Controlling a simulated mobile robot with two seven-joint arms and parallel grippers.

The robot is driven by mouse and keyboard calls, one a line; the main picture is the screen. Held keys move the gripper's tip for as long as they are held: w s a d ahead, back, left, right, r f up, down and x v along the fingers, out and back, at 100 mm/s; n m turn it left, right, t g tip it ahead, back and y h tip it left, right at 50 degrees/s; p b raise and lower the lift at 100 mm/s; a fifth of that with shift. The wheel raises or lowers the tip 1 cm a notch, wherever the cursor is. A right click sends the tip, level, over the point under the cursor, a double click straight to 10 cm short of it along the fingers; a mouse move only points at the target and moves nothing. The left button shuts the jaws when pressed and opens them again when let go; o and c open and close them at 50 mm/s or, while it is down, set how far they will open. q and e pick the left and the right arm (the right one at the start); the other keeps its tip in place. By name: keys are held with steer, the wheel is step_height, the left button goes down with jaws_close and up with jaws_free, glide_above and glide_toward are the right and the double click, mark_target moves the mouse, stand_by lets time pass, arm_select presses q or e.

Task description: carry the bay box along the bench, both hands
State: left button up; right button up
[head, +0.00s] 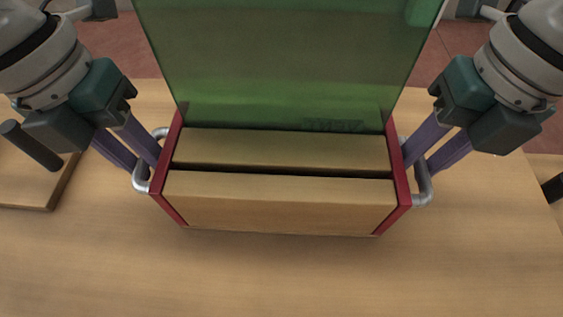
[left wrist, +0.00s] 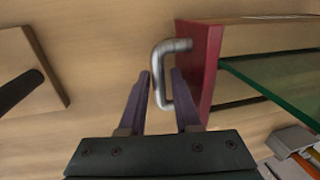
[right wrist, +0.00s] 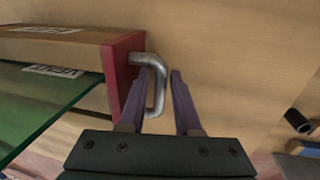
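The bay box (head: 280,205) is wooden with red end panels and a bent metal handle on each end. It appears to rest on the bench (head: 270,280). A green glass pane (head: 280,60) stands upright in it. My left gripper (head: 152,160) is at the left handle (left wrist: 159,80); its fingers are apart, with the handle bar between them and gaps visible. My right gripper (head: 412,163) is at the right handle (right wrist: 158,88), likewise with fingers apart around the bar. The pane hides part of the box's far side.
A wooden board with a black cylindrical bar (head: 32,146) lies on the bench at the left. Another dark cylinder (right wrist: 298,121) shows at the right in the right wrist view. The bench in front of the box is clear. A reddish floor (head: 120,45) lies beyond.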

arm_select(q)
jaws_close()
arm_select(e)
jaws_close()
arm_select(q)
steer(key=shift+r, duration=0.1)
arm_select(e)
steer(key=shift+r, duration=0.1)
stand_by(0.8)
